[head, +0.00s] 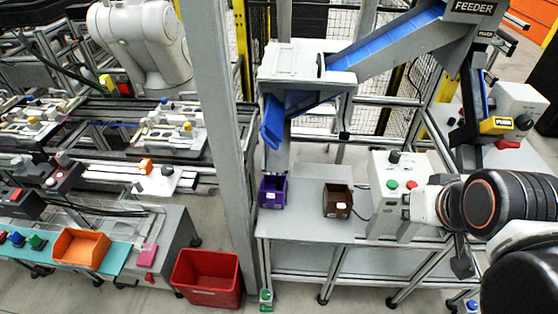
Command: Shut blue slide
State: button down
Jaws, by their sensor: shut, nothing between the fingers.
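A blue slide (271,124) hangs at the lower front of the grey feeder outlet, left of centre in the head view. Its lower end tilts down and to the left, above the purple bin. I cannot tell its exact catch position. My gripper (462,266) is at the right, dark and pointing down, beside the control box and well away from the blue slide. It is shut and empty. Part of it is hidden behind my arm.
A purple bin (272,191) and a brown bin (338,201) stand on the grey table (305,228). A control box (388,180) with buttons stands at right. A grey post (222,130) rises left of the table. A red bin (206,278) is on the floor.

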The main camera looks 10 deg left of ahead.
aim_at(272, 124)
jog(key=i+l+u, duration=0.1)
jog(key=u, duration=0.3)
jog(key=i+l+u, duration=0.2)
jog(key=u, duration=0.25)
jog(key=i+l+u, duration=0.1)
jog(key=u, duration=0.3)
jog(key=l, duration=0.1)
